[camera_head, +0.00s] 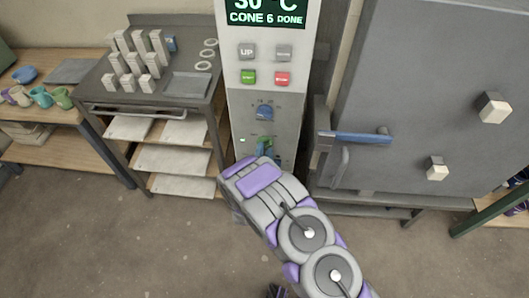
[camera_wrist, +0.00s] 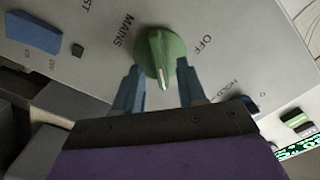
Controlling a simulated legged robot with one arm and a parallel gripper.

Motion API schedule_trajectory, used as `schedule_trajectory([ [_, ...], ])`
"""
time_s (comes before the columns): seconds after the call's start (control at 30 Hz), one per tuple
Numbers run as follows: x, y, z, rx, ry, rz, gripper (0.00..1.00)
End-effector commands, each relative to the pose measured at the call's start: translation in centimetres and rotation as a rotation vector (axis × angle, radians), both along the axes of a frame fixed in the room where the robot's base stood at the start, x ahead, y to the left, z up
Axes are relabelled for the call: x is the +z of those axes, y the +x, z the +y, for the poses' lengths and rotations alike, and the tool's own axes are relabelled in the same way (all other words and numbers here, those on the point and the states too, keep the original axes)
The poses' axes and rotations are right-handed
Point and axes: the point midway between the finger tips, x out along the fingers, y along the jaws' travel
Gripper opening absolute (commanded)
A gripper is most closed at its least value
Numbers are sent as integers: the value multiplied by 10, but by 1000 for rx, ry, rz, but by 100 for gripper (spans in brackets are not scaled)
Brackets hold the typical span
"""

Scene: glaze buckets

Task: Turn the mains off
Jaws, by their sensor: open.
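The round green mains knob (camera_wrist: 158,50) is on the grey control panel in the wrist view, between the printed words MAINS and OFF. Its pale marker line points toward the bottom of the picture, not at OFF. My gripper (camera_wrist: 161,82) is open, with one blue finger on each side of the knob's lower part. I cannot tell whether either finger touches it. In the head view my arm reaches to the lower part of the kiln's control column, where the green knob (camera_head: 266,143) is partly hidden.
A blue dial (camera_head: 264,113) sits above the knob, below several buttons (camera_head: 265,65) and a display (camera_head: 264,12) reading CONE 6 DONE. The kiln door (camera_head: 420,90) with its blue handle (camera_head: 356,137) is to the right. A cart (camera_head: 150,95) with kiln posts stands left.

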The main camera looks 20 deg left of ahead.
Motion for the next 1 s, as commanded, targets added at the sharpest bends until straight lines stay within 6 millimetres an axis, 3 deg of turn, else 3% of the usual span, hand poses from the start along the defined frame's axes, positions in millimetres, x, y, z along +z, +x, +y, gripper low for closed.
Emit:
schedule_trajectory([
  [0.4, 0, 7, 1, 1, -2, 0, 40],
  [0.8, 0, 7, 1, 0, -2, 1, 2],
  [1.0, -1, 7, 1, -1, -2, 2, 0],
])
